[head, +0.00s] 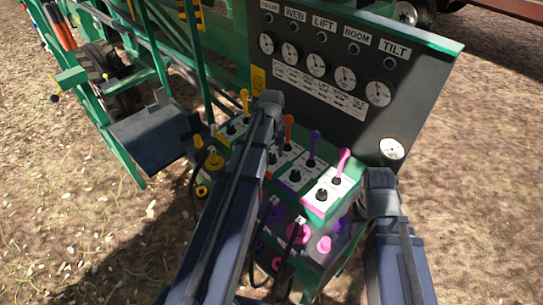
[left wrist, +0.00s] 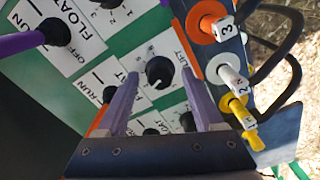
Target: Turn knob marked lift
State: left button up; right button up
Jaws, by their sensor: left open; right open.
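In the left wrist view a black round knob (left wrist: 160,72) with a small white mark sits on a white plate. The label beside it is partly cut off and appears to read LIFT. My left gripper (left wrist: 162,78) is open, its two fingers reaching toward the panel on either side of this knob. Contact with the knob cannot be made out. In the head view my left arm crosses the control box (head: 318,208) and hides part of it, and the left fingers are hidden. My right arm's end (head: 381,192) is at the box's right side; its fingers are hidden.
A dark gauge panel (head: 425,88) with several dials stands behind the box; one label reads LIFT (head: 324,23). Upright levers, including a purple one (head: 314,143) and a pink one (head: 343,163), rise from the box. Numbered plugs and black cables (left wrist: 283,100) lie right of the left gripper.

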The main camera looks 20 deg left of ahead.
pick_arm(q)
grip_shut()
dwell(0.5)
jog(key=shift+m, duration=0.3)
jog(key=m, duration=0.3)
jog(key=shift+m, duration=2.1)
